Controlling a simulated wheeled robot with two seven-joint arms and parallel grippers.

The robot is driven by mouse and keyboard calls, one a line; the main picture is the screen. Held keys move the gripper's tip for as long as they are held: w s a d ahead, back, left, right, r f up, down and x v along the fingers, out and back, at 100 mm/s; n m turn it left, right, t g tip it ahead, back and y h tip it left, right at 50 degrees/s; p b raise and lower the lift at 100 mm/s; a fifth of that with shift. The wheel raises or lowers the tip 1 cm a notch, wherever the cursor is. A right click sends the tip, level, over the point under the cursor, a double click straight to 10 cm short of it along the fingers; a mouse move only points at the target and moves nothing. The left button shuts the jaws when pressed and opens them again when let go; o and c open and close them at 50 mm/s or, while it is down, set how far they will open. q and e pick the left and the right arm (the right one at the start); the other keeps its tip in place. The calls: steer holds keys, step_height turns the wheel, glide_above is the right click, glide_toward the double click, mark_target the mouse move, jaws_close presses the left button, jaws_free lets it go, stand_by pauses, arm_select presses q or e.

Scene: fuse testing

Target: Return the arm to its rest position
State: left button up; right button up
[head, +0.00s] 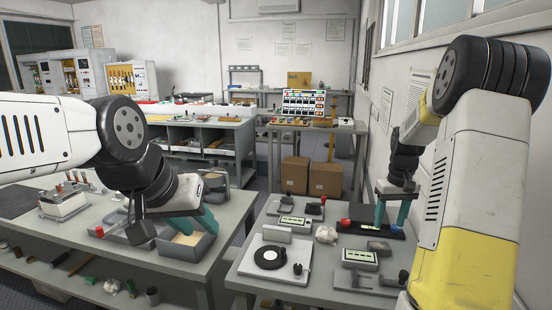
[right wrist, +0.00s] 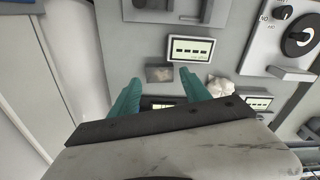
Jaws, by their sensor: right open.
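My right arm comes in from the right in the head view, and its gripper (head: 392,212) points down over the right-hand table (head: 250,262). Its teal fingers are apart. In the right wrist view the right gripper (right wrist: 160,84) is open and empty, with a small grey block (right wrist: 158,74) on the table beyond the gap between its fingertips. My left gripper (head: 196,226) is over the left-hand table, near a grey tray (head: 180,254).
The right table holds a dial device (head: 269,257), display meters (head: 359,258), a crumpled white item (head: 326,234) and a red knob (head: 345,223). Cardboard boxes (head: 326,178) stand on the floor behind. A wall is close on the right. A gap separates the two front tables.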

steer(key=s+a+r+t, duration=0.2)
steer(key=s+a+r, duration=0.3)
steer(key=a+r, duration=0.3)
steer(key=s+a+r+t, duration=0.1)
steer(key=s+a+r, duration=0.1)
steer(key=s+a, duration=0.2)
steer(key=s+a+r+t+y, duration=0.1)
steer(key=s+a+r, duration=0.2)
steer(key=s, duration=0.6)
steer(key=s+a+r+t+y, duration=0.1)
steer(key=s+a+r, duration=0.1)
steer(key=s+a, duration=0.2)
steer(key=shift+s+a+r+t, duration=0.25)
steer(key=shift+s+a+t, duration=0.05)
steer(key=shift+s, duration=0.9)
